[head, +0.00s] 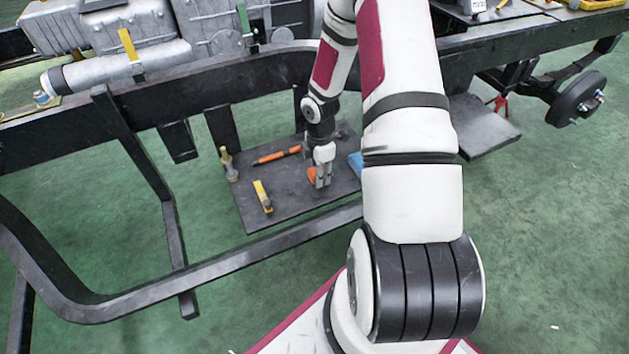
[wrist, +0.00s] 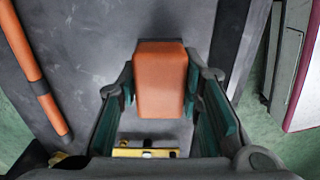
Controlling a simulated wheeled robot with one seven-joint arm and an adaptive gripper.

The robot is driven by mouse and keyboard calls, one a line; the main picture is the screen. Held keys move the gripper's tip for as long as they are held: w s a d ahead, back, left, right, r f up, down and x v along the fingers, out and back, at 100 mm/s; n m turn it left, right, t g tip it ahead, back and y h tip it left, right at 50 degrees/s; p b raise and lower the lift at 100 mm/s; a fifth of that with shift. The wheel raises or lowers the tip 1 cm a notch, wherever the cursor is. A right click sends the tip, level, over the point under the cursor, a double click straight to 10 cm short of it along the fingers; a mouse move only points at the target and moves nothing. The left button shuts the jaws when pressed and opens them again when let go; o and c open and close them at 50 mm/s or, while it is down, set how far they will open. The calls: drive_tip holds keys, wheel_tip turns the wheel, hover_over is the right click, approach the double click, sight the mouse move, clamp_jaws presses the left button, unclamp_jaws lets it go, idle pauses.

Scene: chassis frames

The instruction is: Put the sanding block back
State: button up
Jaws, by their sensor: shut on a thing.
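The sanding block (wrist: 160,75) is an orange block with rounded edges, between the fingers of my gripper (wrist: 165,105) in the wrist view. My gripper is shut on it. In the head view, my gripper (head: 322,180) points down over the dark grey board (head: 290,212), with the orange sanding block (head: 311,175) showing at its left side. The block is at or just above the board; I cannot tell whether it touches. The fingers hide part of it.
On the board lie an orange-and-black tool (head: 277,156), a yellow tool (head: 262,196) and a blue item (head: 355,163) partly behind my arm. A yellow-topped item (head: 228,163) stands at the left edge. Black chassis rails (head: 225,260) run in front of and behind the board.

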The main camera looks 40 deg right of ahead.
sight(314, 179)
drive_tip(key=shift+w+a, duration=0.15)
drive_tip(key=shift+w, duration=0.1)
drive_tip(key=shift+w+a+f+b, duration=0.1)
drive_tip(key=shift+w+f+b, duration=0.1)
drive_tip(key=shift+f+b, duration=0.55)
drive_tip(key=shift+w+a+f+b, duration=0.15)
drive_tip(key=shift+f+b, duration=0.25)
drive_tip(key=shift+f, duration=0.65)
drive_tip(key=shift+f, duration=0.1)
drive_tip(key=o, duration=1.2)
drive_tip(key=shift+d, duration=0.1)
